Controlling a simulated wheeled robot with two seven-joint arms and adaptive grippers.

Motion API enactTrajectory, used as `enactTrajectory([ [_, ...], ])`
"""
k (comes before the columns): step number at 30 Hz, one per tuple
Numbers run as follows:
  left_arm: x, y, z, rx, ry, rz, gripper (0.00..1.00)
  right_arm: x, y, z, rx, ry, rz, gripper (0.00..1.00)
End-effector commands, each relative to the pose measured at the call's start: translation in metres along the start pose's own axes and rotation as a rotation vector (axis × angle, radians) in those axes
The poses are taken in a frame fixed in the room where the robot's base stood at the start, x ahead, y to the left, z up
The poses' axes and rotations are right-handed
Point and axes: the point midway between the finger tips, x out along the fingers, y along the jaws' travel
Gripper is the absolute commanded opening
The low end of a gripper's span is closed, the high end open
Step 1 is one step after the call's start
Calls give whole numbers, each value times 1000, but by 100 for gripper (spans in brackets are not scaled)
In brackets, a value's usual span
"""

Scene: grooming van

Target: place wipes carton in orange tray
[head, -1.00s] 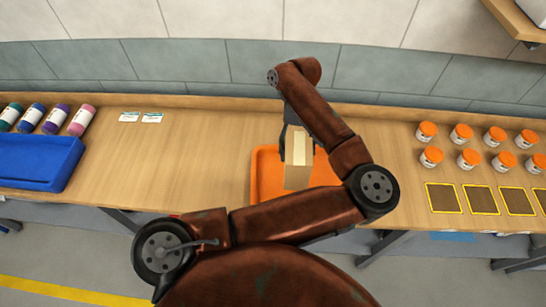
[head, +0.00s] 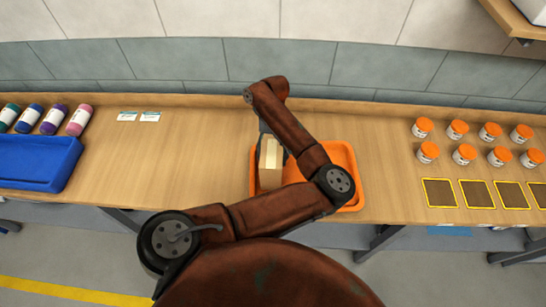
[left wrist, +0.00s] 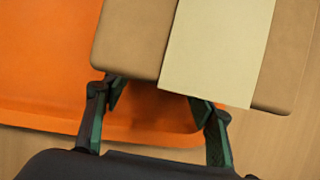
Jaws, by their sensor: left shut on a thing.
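The wipes carton (head: 270,168), a brown box with a pale band, is held by my left gripper (head: 270,137) at the left part of the orange tray (head: 348,170). The left gripper is shut on it. In the left wrist view the carton (left wrist: 135,40) fills the top, between the dark green fingers (left wrist: 160,100). There the orange tray (left wrist: 45,65) lies to the left and below, and the carton reaches past the tray's edge over bare wood. My arm hides part of the tray in the head view. My right gripper is not in view.
A blue tray (head: 40,160) stands at the left, with several coloured bottles (head: 52,119) behind it. Several orange-lidded jars (head: 465,153) and yellow-edged brown squares (head: 439,193) are at the right. The bench between blue and orange trays is clear.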

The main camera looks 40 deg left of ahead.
Motion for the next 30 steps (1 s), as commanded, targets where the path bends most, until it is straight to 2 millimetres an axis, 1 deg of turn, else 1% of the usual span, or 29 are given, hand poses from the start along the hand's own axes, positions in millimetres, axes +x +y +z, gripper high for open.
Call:
enactTrajectory([
  [5,-2,1,0,1,3,1,12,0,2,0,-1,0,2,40],
  [10,2,1,-2,0,2,1,12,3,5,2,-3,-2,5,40],
  [11,3,0,-1,0,1,0,52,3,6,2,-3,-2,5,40],
  [18,2,0,-1,0,1,0,69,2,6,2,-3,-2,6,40],
  [26,1,1,-1,1,1,1,69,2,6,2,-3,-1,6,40],
  [29,-2,0,1,1,2,1,69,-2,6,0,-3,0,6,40],
  [30,-6,1,0,1,4,2,69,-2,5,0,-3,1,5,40],
])
